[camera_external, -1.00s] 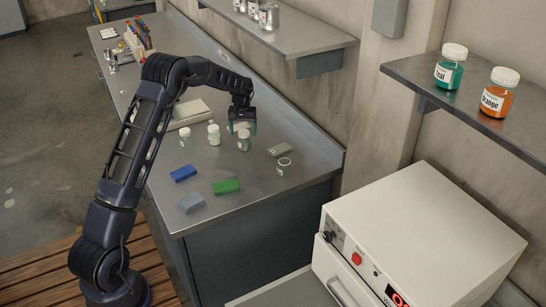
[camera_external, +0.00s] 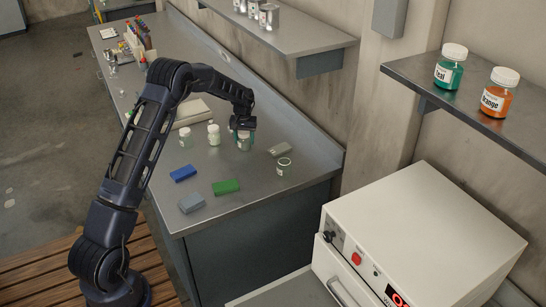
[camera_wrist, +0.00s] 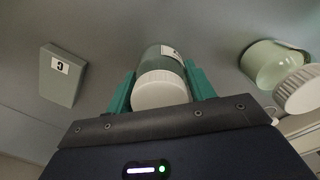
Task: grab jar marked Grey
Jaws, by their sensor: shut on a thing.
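My gripper (camera_wrist: 160,92) is shut on a grey jar with a white lid (camera_wrist: 163,88), with one teal finger on each side of it in the wrist view. The jar's label is turned mostly away and I cannot read it. In the external view my gripper (camera_external: 243,127) is low over the metal bench, and the grey jar (camera_external: 244,145) shows just under it, upright at or near the bench top. I cannot tell whether it touches the bench.
Two pale jars, one nearer (camera_external: 214,135) and one farther left (camera_external: 186,138), stand left of my gripper. Blue (camera_external: 183,173), green (camera_external: 226,187) and grey-blue (camera_external: 191,203) blocks lie nearer the front edge.

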